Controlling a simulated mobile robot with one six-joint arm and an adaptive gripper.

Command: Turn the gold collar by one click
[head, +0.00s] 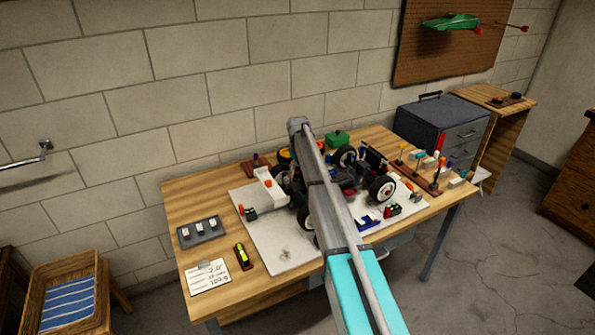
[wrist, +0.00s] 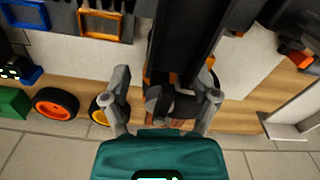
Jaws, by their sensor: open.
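I cannot make out the gold collar for sure in either view. In the wrist view my gripper (wrist: 164,82) is open, with one grey finger on each side of a dark part of the car (wrist: 180,105). Brownish-orange patches show between the fingers, too small and shaded to name. I cannot tell whether the fingers touch anything. In the head view the racecar (head: 345,178), with its big black tyres, stands on a pale board (head: 270,243) on the wooden workbench (head: 185,190). My arm crosses in front of it and hides part of the car and my gripper.
Beside the car are a grey tray (head: 201,232), a green box (head: 336,138) and a tool rack (head: 425,175). A grey drawer cabinet (head: 440,125) stands at the right. In the wrist view an orange-hubbed wheel (wrist: 55,104) lies at the left. The board's front left is mostly bare.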

